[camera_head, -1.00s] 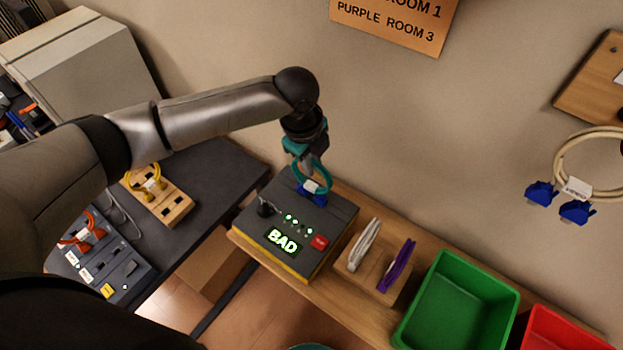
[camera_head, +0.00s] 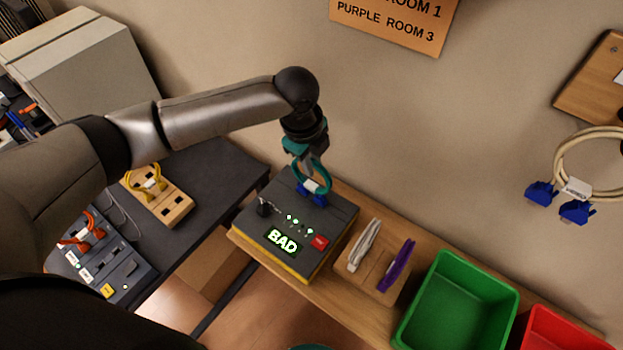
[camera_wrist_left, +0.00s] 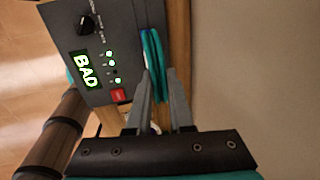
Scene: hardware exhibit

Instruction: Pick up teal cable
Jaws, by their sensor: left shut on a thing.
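The teal cable (camera_head: 325,178) is a small loop with a white label and blue connectors (camera_head: 306,190) at its lower end. It is at the back edge of the dark tester box (camera_head: 270,226), whose display reads BAD. My left gripper (camera_head: 305,160) is shut on the upper part of the loop. In the left wrist view the teal cable (camera_wrist_left: 153,55) lies between the fingers of my left gripper (camera_wrist_left: 155,92), beside the tester box (camera_wrist_left: 82,22). I cannot tell whether the connectors are still seated in the box. My right gripper is not in view.
A wooden holder (camera_head: 365,278) with white and purple cables, a green bin (camera_head: 440,325) and a red bin (camera_head: 560,330) stand right of the box. A yellow cable (camera_head: 146,183) and orange cable (camera_head: 85,236) are at left. A beige cable (camera_head: 562,160) hangs on the wall.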

